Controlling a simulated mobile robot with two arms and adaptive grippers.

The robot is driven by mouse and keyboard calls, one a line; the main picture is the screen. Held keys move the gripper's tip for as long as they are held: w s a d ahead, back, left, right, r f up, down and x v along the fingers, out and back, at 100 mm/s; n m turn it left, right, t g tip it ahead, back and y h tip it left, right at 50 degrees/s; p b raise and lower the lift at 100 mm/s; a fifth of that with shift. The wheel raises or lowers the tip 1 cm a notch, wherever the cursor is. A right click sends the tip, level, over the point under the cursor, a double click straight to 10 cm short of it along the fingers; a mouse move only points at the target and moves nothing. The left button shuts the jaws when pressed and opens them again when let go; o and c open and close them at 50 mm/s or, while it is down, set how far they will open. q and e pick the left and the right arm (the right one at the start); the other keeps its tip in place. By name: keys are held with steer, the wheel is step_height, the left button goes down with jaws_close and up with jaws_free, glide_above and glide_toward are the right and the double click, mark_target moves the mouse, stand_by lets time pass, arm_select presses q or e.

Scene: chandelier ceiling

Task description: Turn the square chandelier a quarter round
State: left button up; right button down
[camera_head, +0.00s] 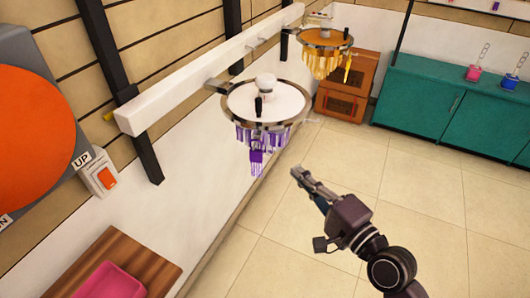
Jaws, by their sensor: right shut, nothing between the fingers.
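A chandelier with a round white top (266,101), a dark metal rim and hanging purple crystals is held out from the white wall beam. A second chandelier with a round amber top (325,38) and amber crystals hangs farther along the beam. Both look round; I make out no square one. My right gripper (300,174) is in the lower middle, to the right of and below the purple chandelier in the picture, apart from it. Its fingers are together with nothing between them. My left gripper is not in view.
The white beam (185,88) runs along the left wall on dark posts. A switch box with an orange button (104,177) and a large orange disc (30,130) are at left. A wooden top with a pink tray (110,281) is lower left. Teal cabinets (440,105) stand back right. The tiled floor is clear.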

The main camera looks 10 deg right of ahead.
steer(key=w+a+p, duration=0.1)
steer(key=w+a, duration=0.3)
steer(key=w, duration=0.1)
steer(key=w+a+p, duration=0.1)
steer(key=w+a, duration=0.2)
steer(key=shift+w+p, duration=0.15)
steer(key=shift+p, duration=0.2)
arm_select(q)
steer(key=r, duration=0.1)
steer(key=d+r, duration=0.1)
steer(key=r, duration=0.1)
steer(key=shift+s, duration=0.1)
